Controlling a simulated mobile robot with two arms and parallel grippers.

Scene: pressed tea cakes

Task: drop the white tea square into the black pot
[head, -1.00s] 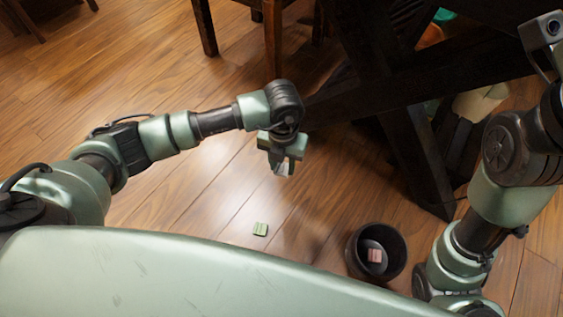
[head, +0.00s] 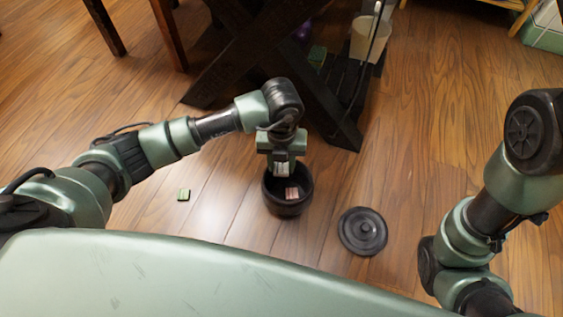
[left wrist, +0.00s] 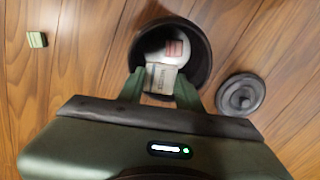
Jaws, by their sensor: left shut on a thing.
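The white tea square (left wrist: 160,78) is held between the fingers of my left gripper (head: 282,168). It also shows as a small pale patch in the head view (head: 281,171). The black pot (head: 285,211) stands open on the floor, and its rim shows in the left wrist view (left wrist: 208,48). The gripper is at the pot's far side in the head view, with the square over the opening; its exact height is hard to tell. A pink tea square (head: 292,193) lies inside the pot, beside something whitish. My right gripper is out of view.
The black lid (head: 362,231) lies on the floor right of the pot. A green tea square (head: 184,195) lies on the floor to the left. Dark crossed table legs (head: 335,122) stand just behind the pot. The floor right of the lid is open.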

